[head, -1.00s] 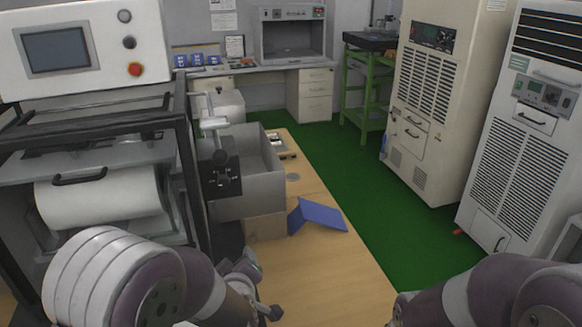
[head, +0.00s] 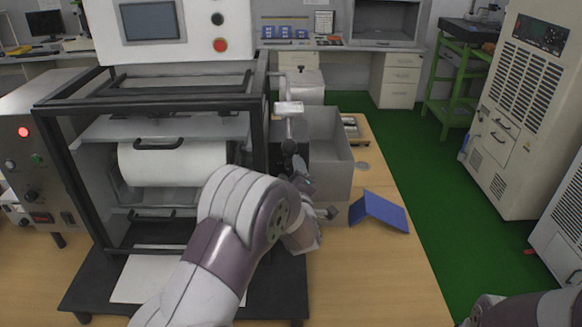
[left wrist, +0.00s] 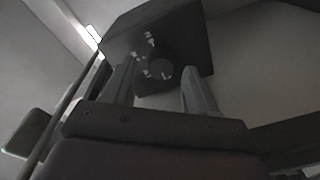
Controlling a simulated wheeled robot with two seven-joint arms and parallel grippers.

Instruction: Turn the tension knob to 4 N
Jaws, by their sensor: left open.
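The tension knob (left wrist: 160,70) is a dark round knob on a dark box (left wrist: 185,40) in the left wrist view, with small pale marks around it that I cannot read. My left gripper (left wrist: 158,84) is open, with one finger on each side of the knob in that view. I cannot tell whether the fingers touch it. In the head view my left gripper (head: 300,188) is at the right side of the black-framed machine (head: 258,130), below a metal bracket (head: 289,108). The arm and gripper hide most of the knob there. My right gripper is out of view.
A grey open box (head: 328,150) stands just right of my left gripper. A blue folded piece (head: 382,210) lies on the wooden table (head: 370,270). A control unit with a red light (head: 25,150) is at the left. The table's front right is clear.

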